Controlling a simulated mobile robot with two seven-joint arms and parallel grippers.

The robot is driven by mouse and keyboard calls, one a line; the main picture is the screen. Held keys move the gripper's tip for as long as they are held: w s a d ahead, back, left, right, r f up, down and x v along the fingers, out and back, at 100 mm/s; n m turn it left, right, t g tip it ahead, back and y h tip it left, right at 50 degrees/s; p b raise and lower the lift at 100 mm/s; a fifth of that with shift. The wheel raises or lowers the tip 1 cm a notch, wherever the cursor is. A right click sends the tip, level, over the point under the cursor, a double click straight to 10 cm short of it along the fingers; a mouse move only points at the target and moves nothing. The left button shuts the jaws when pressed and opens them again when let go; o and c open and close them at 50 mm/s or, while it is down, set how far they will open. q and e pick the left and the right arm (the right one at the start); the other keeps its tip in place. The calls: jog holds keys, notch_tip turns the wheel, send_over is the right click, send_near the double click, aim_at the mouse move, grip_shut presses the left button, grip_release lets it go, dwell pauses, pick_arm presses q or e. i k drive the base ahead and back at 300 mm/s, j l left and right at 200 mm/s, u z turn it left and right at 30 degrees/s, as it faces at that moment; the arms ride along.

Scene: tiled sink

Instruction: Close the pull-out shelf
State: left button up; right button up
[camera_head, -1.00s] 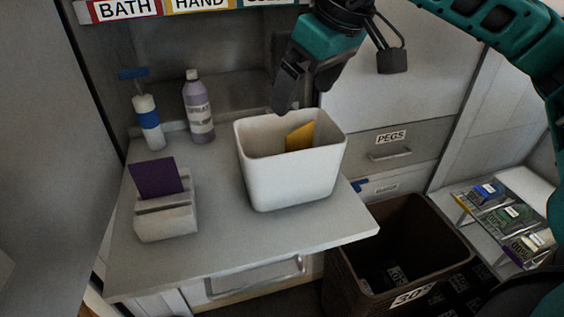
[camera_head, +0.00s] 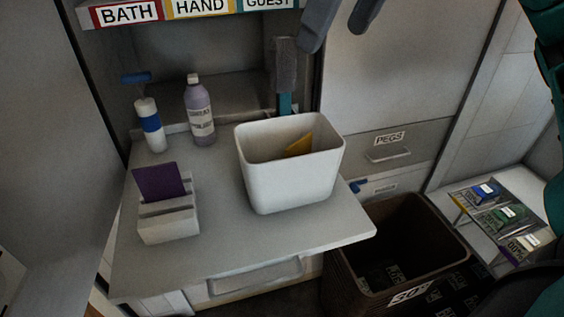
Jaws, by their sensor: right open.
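The pull-out shelf (camera_head: 225,245) is a flat grey board sticking out of the cabinet, with a handled drawer front (camera_head: 255,277) below its front edge. A white bin (camera_head: 290,178) stands on it with a yellow piece (camera_head: 300,146) tilted inside. A purple card (camera_head: 160,182) stands in a pale slotted holder (camera_head: 170,222) at the left. My right gripper (camera_head: 343,18) is at the top edge, above and behind the bin. Its two grey fingers are apart with nothing between them. My left gripper is not in view.
A blue-and-white bottle (camera_head: 150,126) and a lilac bottle (camera_head: 200,112) stand at the shelf's back. A grey brush-like tool with a teal handle (camera_head: 285,103) is behind the bin. A dark basket (camera_head: 400,245) stands right of the shelf, below a PEGS drawer (camera_head: 385,146).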

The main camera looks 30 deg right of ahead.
aim_at(234, 240)
jog(key=k+j, duration=0.15)
jog(key=j, duration=0.2)
jog(key=k+j, duration=0.15)
jog(key=j, duration=0.25)
jog(key=k+j, duration=0.15)
jog(key=j, duration=0.2)
jog(key=k+j, duration=0.1)
jog(key=j, duration=0.25)
jog(key=k+j, duration=0.15)
jog(key=j, duration=0.2)
jog(key=k+j, duration=0.15)
jog(key=j, duration=0.25)
jog(key=k+j, duration=0.15)
jog(key=j, duration=0.2)
